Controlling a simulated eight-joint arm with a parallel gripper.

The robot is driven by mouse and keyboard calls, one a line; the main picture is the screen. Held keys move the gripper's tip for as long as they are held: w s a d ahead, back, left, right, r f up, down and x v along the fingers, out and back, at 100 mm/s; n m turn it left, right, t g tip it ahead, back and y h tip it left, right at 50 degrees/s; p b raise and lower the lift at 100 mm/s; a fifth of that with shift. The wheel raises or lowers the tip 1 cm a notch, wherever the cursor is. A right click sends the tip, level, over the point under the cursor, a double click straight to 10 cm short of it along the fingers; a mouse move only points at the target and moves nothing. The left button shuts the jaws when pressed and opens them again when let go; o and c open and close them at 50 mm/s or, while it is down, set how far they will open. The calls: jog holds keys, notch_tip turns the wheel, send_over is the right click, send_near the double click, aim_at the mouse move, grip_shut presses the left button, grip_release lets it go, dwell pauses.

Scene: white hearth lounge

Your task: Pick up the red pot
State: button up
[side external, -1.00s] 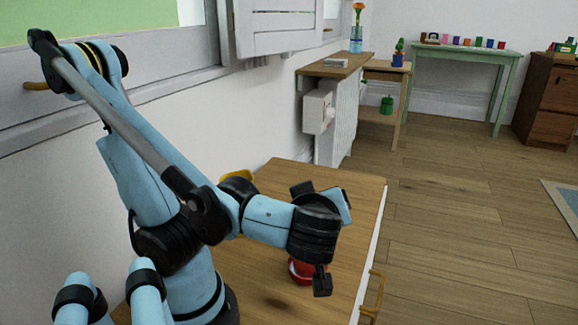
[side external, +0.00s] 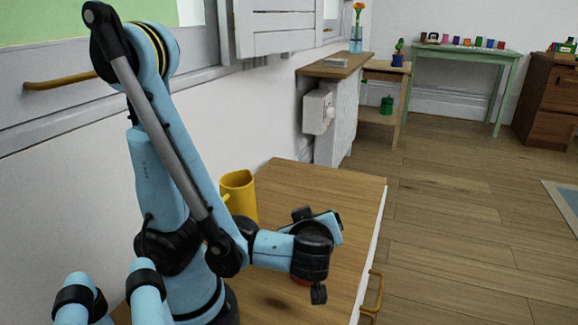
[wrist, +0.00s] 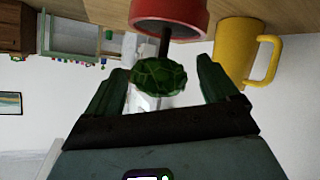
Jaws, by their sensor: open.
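The red pot (wrist: 170,18) shows at the top of the wrist view, where the picture is upside down. It stands on the wooden table and holds a brown stem with a round, faceted green top (wrist: 158,77). My gripper (wrist: 162,82) is open, with one dark green finger on each side of the green top. I see no clear contact between fingers and plant, and the pot itself is beyond the fingertips. In the side view only a sliver of the red pot (side external: 301,282) shows behind my black wrist.
A yellow mug (wrist: 238,50) stands on the table close beside the pot; it also shows in the side view (side external: 239,195). The wooden tabletop (side external: 330,185) is bare towards its far end. The white wall runs along the left.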

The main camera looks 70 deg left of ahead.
jog(key=shift+x, duration=1.3)
jog(key=shift+c, duration=0.3)
grip_shut()
